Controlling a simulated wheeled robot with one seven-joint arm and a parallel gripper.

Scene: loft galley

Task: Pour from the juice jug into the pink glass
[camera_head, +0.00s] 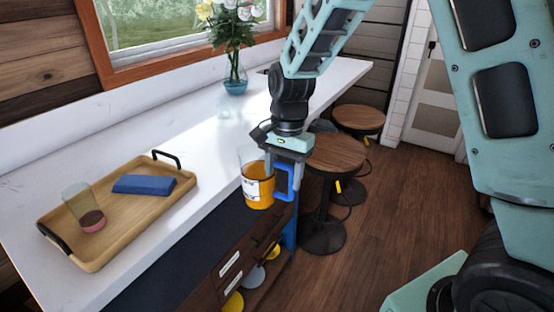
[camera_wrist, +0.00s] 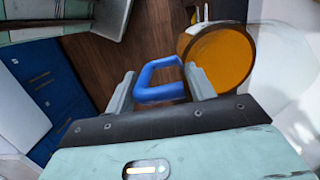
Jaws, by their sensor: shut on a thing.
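The juice jug (camera_head: 258,192) is clear, with orange juice, a white label and a blue handle. It looks about upright at the counter's front edge; I cannot tell its exact height. My gripper (camera_head: 284,170) is shut on the blue handle (camera_wrist: 158,92); in the wrist view my gripper's fingers (camera_wrist: 160,90) stand on either side of it. The orange juice (camera_wrist: 222,58) shows to the right of the fingers.
A blue folded cloth (camera_head: 144,185) lies on the tray, which has black handles. A vase of flowers (camera_head: 235,77) and a faint clear glass (camera_head: 223,107) stand farther back. White counter (camera_head: 185,145) is free between tray and jug. Stools (camera_head: 334,153) stand right of the counter.

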